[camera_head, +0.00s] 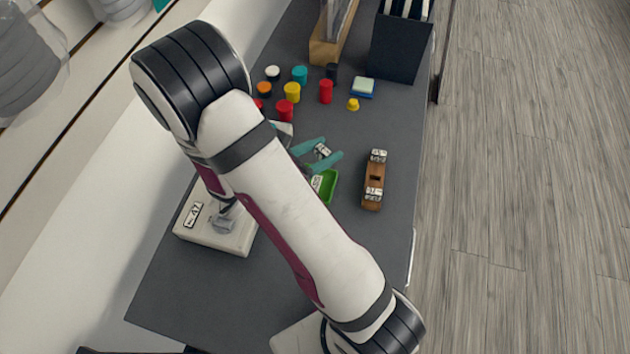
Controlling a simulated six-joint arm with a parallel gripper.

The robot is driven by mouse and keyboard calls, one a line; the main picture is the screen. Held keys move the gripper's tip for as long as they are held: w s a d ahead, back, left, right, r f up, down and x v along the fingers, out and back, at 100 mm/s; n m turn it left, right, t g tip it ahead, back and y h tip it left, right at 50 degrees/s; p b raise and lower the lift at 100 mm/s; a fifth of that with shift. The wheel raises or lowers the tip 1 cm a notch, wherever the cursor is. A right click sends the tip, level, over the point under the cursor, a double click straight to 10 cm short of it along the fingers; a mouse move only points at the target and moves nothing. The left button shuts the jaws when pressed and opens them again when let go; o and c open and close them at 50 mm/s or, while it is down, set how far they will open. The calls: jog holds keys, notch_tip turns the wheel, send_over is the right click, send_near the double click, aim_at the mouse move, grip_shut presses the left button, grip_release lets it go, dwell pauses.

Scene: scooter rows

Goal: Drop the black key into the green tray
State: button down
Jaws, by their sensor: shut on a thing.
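My gripper (322,153), with teal fingers, is shut on a small dark piece with a white label, which I take to be the black key (322,150). The gripper is just above and behind the green tray (328,189) in the picture. The tray lies on the grey table, partly hidden by my arm, and a white label shows at its left part. I cannot tell how high the key is above the table.
A wooden block (373,184) with white-labelled pieces stands right of the tray. A pale box (236,240) labelled A7 is at left. Several coloured caps, a blue-white block (363,87) and a dark holder (400,48) are at the back. The front right of the table is clear.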

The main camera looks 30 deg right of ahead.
notch_tip(320, 180, down, 4)
jog(key=shift+f, duration=0.1)
jog(key=shift+c, duration=1.3)
grip_release()
jog(key=v, duration=1.6)
jog(key=shift+d, duration=0.1)
